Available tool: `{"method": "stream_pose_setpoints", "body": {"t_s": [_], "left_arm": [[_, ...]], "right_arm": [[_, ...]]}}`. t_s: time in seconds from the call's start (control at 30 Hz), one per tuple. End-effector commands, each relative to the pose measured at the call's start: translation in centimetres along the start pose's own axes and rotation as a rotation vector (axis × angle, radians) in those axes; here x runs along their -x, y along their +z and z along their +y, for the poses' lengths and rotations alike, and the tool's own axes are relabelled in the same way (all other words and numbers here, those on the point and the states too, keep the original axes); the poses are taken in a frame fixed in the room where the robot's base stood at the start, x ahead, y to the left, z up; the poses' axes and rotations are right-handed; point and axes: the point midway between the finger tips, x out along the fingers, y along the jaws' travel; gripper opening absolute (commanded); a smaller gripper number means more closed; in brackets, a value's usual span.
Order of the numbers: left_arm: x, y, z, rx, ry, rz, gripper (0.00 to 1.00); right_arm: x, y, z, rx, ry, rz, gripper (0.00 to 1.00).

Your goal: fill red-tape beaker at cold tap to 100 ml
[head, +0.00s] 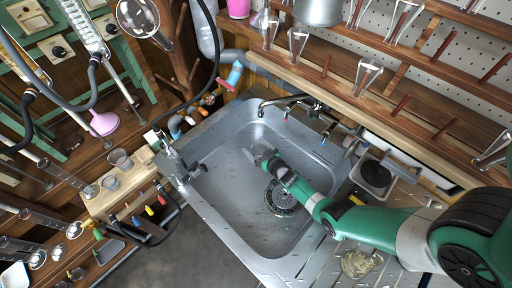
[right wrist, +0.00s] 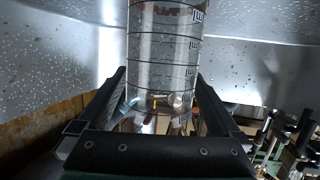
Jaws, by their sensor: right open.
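In the right wrist view a clear vessel with black graduation lines (right wrist: 165,55) stands between my two fingers. My right gripper (right wrist: 163,100) is open around its lower part. I cannot tell whether a finger touches it. Faint reddish marks show near the vessel's top, but I cannot make out a tape band. In the head view my right gripper (head: 262,158) is low in the sink basin, left of the drain; the vessel is hard to make out there. A metal tap (head: 284,102) is at the sink's back edge above the gripper. My left gripper is not in view.
The steel sink (head: 232,190) has a round drain (head: 281,198) beside my arm. Another fixture (head: 182,165) stands on its left rim. Glass beakers (head: 120,158) stand on the wooden bench at left. A wooden rack with hanging glassware (head: 368,75) runs along the back right.

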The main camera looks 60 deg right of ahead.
Motion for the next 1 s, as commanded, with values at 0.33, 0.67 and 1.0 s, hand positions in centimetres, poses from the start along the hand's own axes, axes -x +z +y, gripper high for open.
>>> {"method": "stream_pose_setpoints", "body": {"t_s": [0.33, 0.67, 1.0], "left_arm": [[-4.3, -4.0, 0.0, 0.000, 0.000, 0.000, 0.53], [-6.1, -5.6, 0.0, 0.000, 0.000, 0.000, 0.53], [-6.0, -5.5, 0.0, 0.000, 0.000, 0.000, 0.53]], "right_arm": [[6.9, -0.8, 0.0, -0.001, 0.001, -0.005, 1.00], [11.5, -0.2, 0.0, -0.001, 0.000, 0.000, 1.00], [11.5, 0.0, 0.0, 0.000, 0.000, 0.000, 1.00]]}}
